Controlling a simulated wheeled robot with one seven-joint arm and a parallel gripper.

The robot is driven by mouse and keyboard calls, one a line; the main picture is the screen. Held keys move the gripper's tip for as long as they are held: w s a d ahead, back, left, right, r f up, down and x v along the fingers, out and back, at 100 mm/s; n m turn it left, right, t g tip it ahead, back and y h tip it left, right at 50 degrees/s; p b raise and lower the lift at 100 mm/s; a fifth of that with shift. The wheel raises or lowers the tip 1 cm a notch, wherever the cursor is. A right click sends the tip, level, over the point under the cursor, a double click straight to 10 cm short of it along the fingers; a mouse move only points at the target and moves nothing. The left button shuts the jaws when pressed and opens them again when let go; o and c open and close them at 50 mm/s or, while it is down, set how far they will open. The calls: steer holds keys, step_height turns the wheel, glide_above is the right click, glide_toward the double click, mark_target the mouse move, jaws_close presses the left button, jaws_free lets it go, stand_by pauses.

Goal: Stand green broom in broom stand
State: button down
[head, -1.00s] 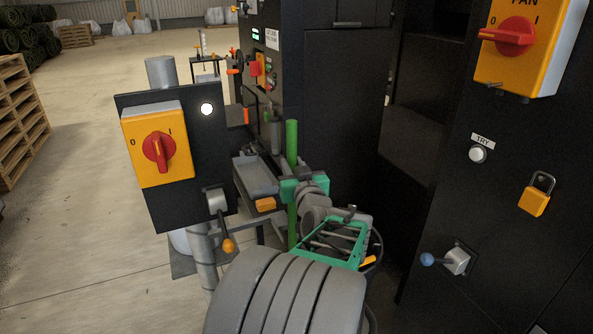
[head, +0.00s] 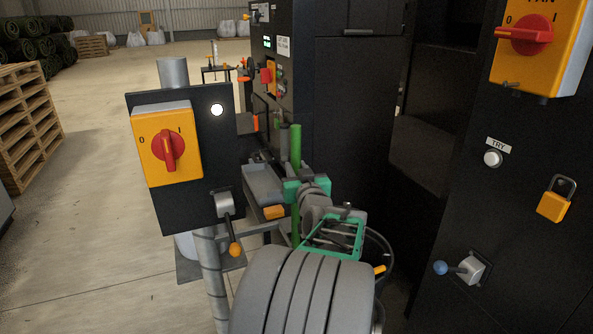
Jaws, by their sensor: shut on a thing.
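The green broom shows as an upright green handle (head: 296,147) in the middle of the head view. My gripper (head: 297,191), with teal fingers, is shut on the handle partway along it. The handle continues below the gripper (head: 296,230), and its lower end is hidden behind my arm. The broom's head cannot be seen. I cannot make out the broom stand for certain. A short grey upright post (head: 284,140) shows just left of the handle, but I cannot tell what it belongs to.
A black panel with a red rotary switch (head: 168,150) and an orange-tipped lever (head: 234,249) stands close on the left. A grey tray (head: 263,184) lies just left of the handle. Dark machine cabinets (head: 357,130) rise behind and right. Open floor (head: 110,110) lies far left.

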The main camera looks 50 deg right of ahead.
steer(key=shift+f+b, duration=0.15)
steer(key=shift+b, duration=0.35)
stand_by(0.4)
steer(key=c, duration=1.4)
jaws_free()
steer(key=shift+c, duration=0.2)
steer(key=o, duration=0.3)
steer(key=shift+f, duration=0.1)
steer(key=shift+o, duration=0.7)
steer(key=shift+f, duration=0.25)
steer(key=shift+o, duration=1.2)
steer(key=shift+r, duration=0.1)
